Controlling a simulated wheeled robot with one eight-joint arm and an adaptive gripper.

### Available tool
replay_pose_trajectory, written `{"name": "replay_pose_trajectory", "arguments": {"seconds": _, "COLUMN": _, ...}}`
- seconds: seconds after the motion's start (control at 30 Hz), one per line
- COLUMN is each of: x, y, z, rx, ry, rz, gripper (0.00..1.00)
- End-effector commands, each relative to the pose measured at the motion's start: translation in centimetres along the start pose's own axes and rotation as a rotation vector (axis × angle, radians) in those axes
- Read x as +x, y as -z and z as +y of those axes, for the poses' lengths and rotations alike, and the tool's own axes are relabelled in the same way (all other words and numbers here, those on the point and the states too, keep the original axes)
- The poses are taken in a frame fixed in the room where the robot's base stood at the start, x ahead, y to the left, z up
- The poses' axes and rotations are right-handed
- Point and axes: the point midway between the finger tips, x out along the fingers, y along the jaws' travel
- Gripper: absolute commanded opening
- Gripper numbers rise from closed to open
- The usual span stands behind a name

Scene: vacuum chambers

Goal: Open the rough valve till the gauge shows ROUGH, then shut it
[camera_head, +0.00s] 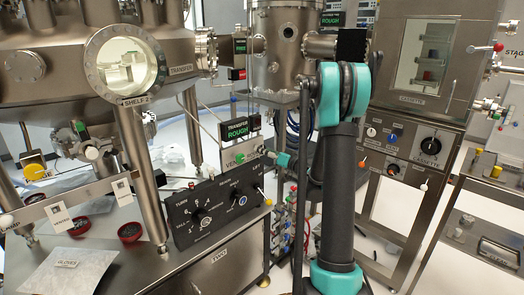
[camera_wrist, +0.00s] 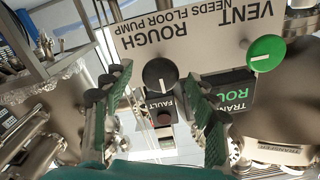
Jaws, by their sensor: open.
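The black ROUGH valve knob (camera_wrist: 160,74) sits on a pale panel (camera_wrist: 205,38) marked ROUGH, VENT and NEEDS FLOOR PUMP, upside down in the wrist view. Its white pointer line runs roughly up and down the picture. My gripper (camera_wrist: 158,78) is open, with one finger on each side of the knob; contact cannot be told. The green VENT knob (camera_wrist: 265,51) is to the right. The transfer gauge (camera_head: 238,131) shows TRANSFER and ROUGH in green in the head view; it is partly hidden by a finger in the wrist view (camera_wrist: 234,90).
A small FAULT box (camera_wrist: 163,112) with a red part shows beyond the fingers. The black control panel (camera_head: 215,207) stands below the valve panel in the head view. The steel chamber (camera_head: 60,55) is at left and the cassette cabinet (camera_head: 425,135) at right, close around my arm.

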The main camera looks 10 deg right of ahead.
Motion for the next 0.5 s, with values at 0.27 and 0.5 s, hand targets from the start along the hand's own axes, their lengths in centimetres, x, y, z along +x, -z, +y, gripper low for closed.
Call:
{"name": "replay_pose_trajectory", "arguments": {"seconds": 0.27, "x": 2.1, "y": 0.0, "z": 0.0, "rx": 0.000, "ry": 0.001, "rz": 0.000, "gripper": 0.58}}
{"name": "replay_pose_trajectory", "arguments": {"seconds": 0.5, "x": 2.2, "y": 0.0, "z": 0.0, "rx": 0.000, "ry": 0.000, "rz": 0.000, "gripper": 0.58}}
